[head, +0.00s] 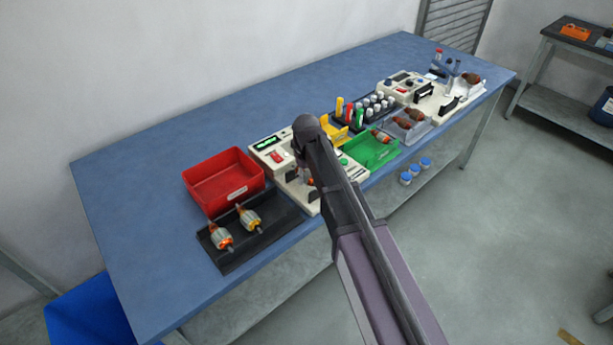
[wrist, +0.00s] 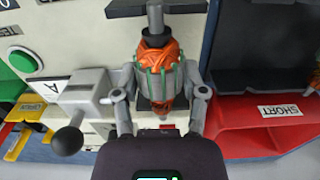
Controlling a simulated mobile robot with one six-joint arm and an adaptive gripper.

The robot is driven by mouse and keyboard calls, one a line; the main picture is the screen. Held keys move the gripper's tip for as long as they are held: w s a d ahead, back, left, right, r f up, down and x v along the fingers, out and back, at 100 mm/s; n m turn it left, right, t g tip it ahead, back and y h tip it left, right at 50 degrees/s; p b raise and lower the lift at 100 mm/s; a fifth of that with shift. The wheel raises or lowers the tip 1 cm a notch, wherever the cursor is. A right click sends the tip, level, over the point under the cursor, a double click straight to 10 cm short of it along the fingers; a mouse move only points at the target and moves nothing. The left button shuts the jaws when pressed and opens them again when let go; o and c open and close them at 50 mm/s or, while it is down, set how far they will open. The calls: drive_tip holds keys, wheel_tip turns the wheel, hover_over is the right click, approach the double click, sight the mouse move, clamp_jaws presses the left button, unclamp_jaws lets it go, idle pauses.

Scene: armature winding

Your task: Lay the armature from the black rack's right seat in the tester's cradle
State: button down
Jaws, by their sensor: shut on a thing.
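My gripper (wrist: 160,100) is shut on an armature (wrist: 158,58) with orange windings, its two fingers on either side of the body. The black rack (head: 232,262) is left of the tester. Two armatures lie on it, one at the left (head: 221,238) and one in the middle (head: 248,220); its right part is bare.
A red bin (head: 222,178), labelled SHORT in the wrist view (wrist: 258,135), stands behind the rack. A green bin (head: 370,150) and a yellow bin (head: 333,131) are right of the tester. A grey lever with a black knob (wrist: 67,140) is close to my gripper. The left table end is clear.

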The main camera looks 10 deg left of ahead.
drive_tip(key=shift+f+b, duration=0.5)
idle(0.8)
drive_tip(key=shift+c, duration=0.4)
unclamp_jaws()
drive_tip(key=shift+r, duration=0.15)
wheel_tip(320, 180, up, 10)
drive_tip(key=p, duration=1)
drive_tip(key=s+a+f+b, duration=0.1)
drive_tip(key=s+f+b, duration=0.2)
drive_tip(key=s, duration=0.9)
drive_tip(key=s+a+f+b, duration=0.1)
drive_tip(key=s+f+b, duration=0.3)
drive_tip(key=s, duration=0.8)
drive_tip(key=shift+f, duration=0.3)
